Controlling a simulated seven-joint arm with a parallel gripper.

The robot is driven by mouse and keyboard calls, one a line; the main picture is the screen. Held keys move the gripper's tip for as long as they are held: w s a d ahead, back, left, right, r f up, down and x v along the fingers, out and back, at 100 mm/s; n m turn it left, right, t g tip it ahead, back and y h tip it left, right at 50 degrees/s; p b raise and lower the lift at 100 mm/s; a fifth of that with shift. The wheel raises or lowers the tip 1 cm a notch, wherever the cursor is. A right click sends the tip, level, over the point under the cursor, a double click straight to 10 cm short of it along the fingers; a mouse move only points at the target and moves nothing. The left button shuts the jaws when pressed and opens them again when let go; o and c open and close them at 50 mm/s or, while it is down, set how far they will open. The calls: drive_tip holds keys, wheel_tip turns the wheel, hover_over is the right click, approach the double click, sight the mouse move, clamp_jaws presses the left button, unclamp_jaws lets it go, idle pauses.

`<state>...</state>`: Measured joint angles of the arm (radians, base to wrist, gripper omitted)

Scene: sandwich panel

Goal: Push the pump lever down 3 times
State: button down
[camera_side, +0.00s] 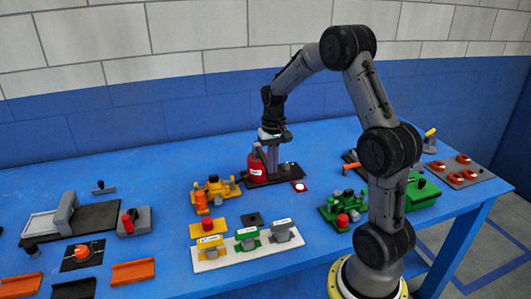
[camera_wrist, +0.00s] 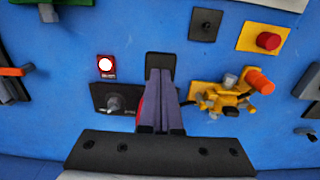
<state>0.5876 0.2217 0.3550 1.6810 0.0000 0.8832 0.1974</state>
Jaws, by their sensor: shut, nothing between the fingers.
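The pump appears to be the unit with a red labelled body (camera_side: 257,169) on a dark base plate (camera_side: 288,176), in the middle of the table. In the wrist view a sliver of red (camera_wrist: 142,108) shows beside my fingers, and the dark base (camera_wrist: 101,93) lies to the left with a grey knob on it. My gripper (camera_side: 272,168) is shut and empty, pointing down right beside the red body. Its fingers (camera_wrist: 160,78) are together in the wrist view. I cannot make out the lever or tell whether the fingers touch it; my gripper hides that part.
A red plate with a lit white disc (camera_wrist: 105,65) lies near the base. A yellow unit with an orange cylinder (camera_side: 212,191) stands close to the pump. Green units (camera_side: 342,209) and a white three-part panel (camera_side: 210,264) are nearer the front. Bare blue table lies behind the pump.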

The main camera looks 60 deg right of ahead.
wheel_tip(320, 180, up, 7)
idle(1.1)
drive_tip(key=shift+f, duration=0.15)
idle(0.7)
drive_tip(key=shift+f, duration=3.4)
wheel_tip(320, 180, up, 7)
idle(0.6)
